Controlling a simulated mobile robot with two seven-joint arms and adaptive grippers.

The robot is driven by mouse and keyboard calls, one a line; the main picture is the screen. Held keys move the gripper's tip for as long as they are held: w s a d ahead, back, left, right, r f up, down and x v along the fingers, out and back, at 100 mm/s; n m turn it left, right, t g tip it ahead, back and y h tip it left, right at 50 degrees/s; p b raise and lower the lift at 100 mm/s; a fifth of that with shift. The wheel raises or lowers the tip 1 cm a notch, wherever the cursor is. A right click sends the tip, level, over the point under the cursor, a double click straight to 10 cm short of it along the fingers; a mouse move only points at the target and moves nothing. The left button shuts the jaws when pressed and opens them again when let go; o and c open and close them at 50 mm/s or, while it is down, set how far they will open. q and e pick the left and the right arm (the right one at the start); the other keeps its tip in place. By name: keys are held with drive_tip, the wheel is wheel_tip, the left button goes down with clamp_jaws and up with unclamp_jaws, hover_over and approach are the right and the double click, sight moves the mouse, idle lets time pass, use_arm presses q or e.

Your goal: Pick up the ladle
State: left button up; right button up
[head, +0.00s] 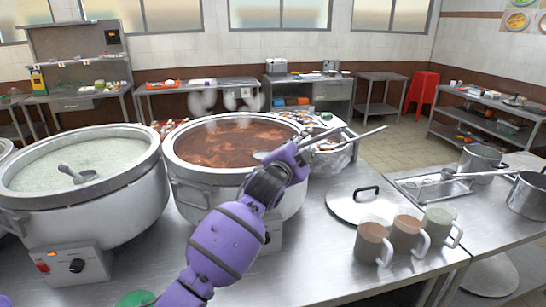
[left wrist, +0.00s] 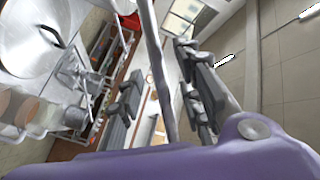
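A ladle lies in the right stockpot (head: 184,165) of reddish-brown congee, with part of its bowl (head: 262,155) showing at the near right rim. Its long metal handle (head: 362,136) runs out to the right past my left gripper (head: 298,158). In the left wrist view the handle (left wrist: 157,70) passes between the two spread fingers of my left gripper (left wrist: 163,95), with gaps visible beside it. My purple arm hides part of the pot and handle. A second ladle (head: 78,175) rests in the pale congee of the left stockpot (head: 140,187). My right gripper is not in view.
A lid (head: 345,207) and several filled mugs (head: 373,243) stand on the steel counter right of my arm. A tray (head: 430,187) and saucepans (head: 478,160) are farther right. Control boxes (head: 75,264) front the pots. Some counter at front centre is clear.

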use_arm(q)
drive_tip(key=shift+x, duration=0.95)
clamp_jaws()
